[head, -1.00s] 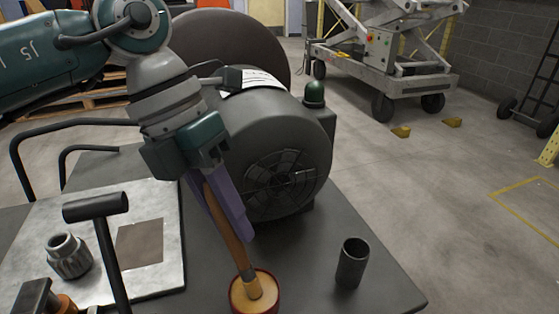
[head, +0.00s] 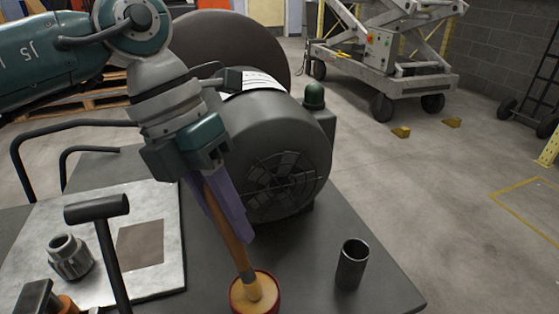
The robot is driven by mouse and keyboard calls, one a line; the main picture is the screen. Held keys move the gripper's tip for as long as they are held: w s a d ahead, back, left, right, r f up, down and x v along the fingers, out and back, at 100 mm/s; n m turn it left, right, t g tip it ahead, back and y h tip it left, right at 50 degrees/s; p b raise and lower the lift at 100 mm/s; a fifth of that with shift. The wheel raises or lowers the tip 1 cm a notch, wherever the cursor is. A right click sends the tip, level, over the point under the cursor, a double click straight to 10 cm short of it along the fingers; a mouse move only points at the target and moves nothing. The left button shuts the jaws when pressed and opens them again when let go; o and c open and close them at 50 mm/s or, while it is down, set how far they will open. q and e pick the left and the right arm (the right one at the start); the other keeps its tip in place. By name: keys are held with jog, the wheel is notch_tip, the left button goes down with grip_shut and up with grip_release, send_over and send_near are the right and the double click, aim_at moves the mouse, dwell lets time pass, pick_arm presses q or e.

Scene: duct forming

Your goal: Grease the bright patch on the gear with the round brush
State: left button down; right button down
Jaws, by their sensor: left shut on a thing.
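My left gripper (head: 225,205), with purple fingers, points down and is shut on the wooden handle of the round brush (head: 234,246). The brush is slightly tilted, and its lower end is inside a round red-rimmed pot (head: 233,300) with yellowish contents, likely grease. A small grey gear-like part (head: 70,257) stands on a light plate (head: 168,204) at the left. I cannot make out a bright patch on it. My right gripper is not in view.
A large dark motor (head: 265,120) with a fan grille stands behind the brush. A dark open cylinder (head: 351,264) stands to the right of the pot. A black T-shaped handle (head: 97,208) rises at the left front. The table (head: 390,296) is bare at its right corner.

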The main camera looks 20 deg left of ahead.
pick_arm(q)
jog(key=shift+r+p, duration=2.75)
jog(key=shift+r, duration=0.65)
jog(key=s+a+r+m+y+p, duration=0.1)
jog(key=s+r+m+y+p, duration=0.1)
jog(key=r+m+p, duration=0.9)
jog(key=s+a+r+m+y+p, duration=0.1)
jog(key=s+r+m+y+p, duration=0.2)
jog(key=r+m+p, duration=0.8)
jog(key=s+a+r+m+y+p, duration=0.1)
jog(key=s+r+m+y+p, duration=0.2)
jog(key=r+m+p, duration=0.8)
notch_tip(320, 180, up, 30)
jog(key=s+p, duration=0.2)
jog(key=p, duration=1.2)
jog(key=shift+a+f+p, duration=0.15)
jog(key=shift+a+p, duration=0.2)
